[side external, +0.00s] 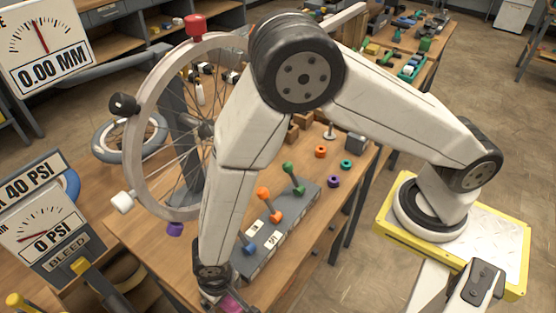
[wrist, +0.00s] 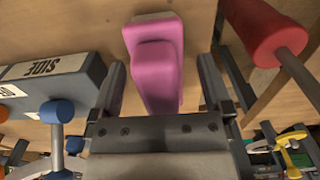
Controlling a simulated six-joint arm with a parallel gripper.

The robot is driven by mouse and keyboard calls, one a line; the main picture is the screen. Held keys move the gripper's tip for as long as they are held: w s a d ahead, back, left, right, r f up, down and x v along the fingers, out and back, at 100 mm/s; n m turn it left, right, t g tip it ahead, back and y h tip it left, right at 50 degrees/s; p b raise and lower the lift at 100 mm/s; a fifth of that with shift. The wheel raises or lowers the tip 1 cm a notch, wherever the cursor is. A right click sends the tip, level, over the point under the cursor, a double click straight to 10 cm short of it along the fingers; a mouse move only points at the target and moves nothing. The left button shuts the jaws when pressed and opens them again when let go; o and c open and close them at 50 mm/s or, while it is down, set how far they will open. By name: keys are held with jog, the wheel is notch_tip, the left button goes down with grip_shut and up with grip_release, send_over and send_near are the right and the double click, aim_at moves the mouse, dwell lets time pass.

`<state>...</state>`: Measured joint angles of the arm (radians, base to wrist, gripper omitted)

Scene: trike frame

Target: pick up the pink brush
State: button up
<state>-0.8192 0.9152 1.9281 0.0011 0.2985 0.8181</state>
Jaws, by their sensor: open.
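The pink brush (wrist: 155,62) is a smooth, blocky pink piece in the upper middle of the wrist view. It lies between the two dark fingers of my gripper (wrist: 163,72), with a gap on each side. Its lower end is hidden behind the gripper body. In the side external view only a bit of the pink brush (side external: 232,303) shows at the bottom edge, beside my gripper (side external: 217,294), low at the table's front. My gripper is open and holds nothing.
A grey block with blue (side external: 248,244), orange (side external: 269,204) and green (side external: 293,178) levers stands behind my gripper. A red-ended rod (wrist: 262,32) is close on the right in the wrist view. A spoked wheel (side external: 139,140) stands to the left of my arm.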

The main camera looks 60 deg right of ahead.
dwell(0.4)
grip_shut()
jog(key=shift+r, duration=0.15)
jog(key=shift+r, duration=0.85)
jog(key=s+d+r, duration=0.8)
jog(key=s+r, duration=0.3)
jog(key=shift+d, duration=0.25)
jog(key=shift+s, duration=0.1)
